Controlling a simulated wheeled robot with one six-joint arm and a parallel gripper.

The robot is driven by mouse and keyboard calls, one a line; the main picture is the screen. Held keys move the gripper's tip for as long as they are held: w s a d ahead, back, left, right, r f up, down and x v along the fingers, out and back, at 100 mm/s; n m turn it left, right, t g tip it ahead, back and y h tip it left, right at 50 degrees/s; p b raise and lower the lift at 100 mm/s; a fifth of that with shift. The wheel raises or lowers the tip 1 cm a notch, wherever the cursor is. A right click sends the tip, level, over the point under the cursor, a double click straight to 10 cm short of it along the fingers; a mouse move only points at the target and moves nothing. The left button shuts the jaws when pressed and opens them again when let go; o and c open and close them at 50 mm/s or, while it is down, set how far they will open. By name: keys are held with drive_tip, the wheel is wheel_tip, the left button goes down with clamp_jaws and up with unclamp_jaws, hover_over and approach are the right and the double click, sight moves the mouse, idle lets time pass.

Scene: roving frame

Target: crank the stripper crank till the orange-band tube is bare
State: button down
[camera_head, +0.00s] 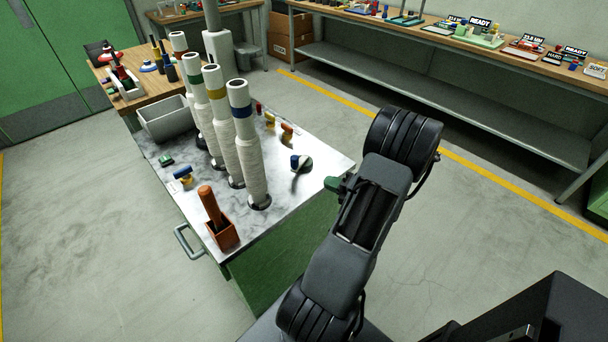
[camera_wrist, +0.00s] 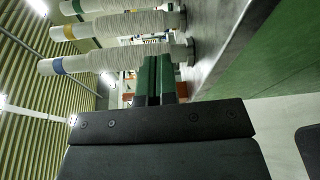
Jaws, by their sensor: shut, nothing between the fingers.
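Several upright tubes wound with white yarn stand in a row on the marbled cart top. The tube with the brownish-orange band (camera_head: 179,43) is the farthest, and its lower part is largely hidden by the nearer tubes. A pale round disc with a blue knob (camera_head: 303,163), which looks like the crank, is on the cart top right of the blue-band tube (camera_head: 242,115). My gripper (camera_head: 333,184) is beside the cart's right edge, right of the crank and apart from it. Its green fingers are shut and empty in the wrist view (camera_wrist: 157,72).
A grey bin (camera_head: 167,120) and small coloured knobs (camera_head: 287,131) are on the top. A long bench (camera_head: 440,75) lines the back wall; floor to the right is clear.

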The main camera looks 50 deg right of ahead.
drive_tip(key=s+d+f+m+h, duration=0.1)
drive_tip(key=m, duration=0.1)
approach(298, 163)
drive_tip(key=shift+m+t+h, duration=0.3)
drive_tip(key=shift+t+h, duration=0.1)
drive_tip(key=w, duration=0.2)
drive_tip(key=w+a, duration=0.1)
drive_tip(key=w, duration=0.4)
drive_tip(key=shift+w+a+f, duration=0.15)
drive_tip(key=shift+w+f, duration=0.1)
drive_tip(key=shift+f, duration=0.15)
drive_tip(key=shift+h, duration=0.3)
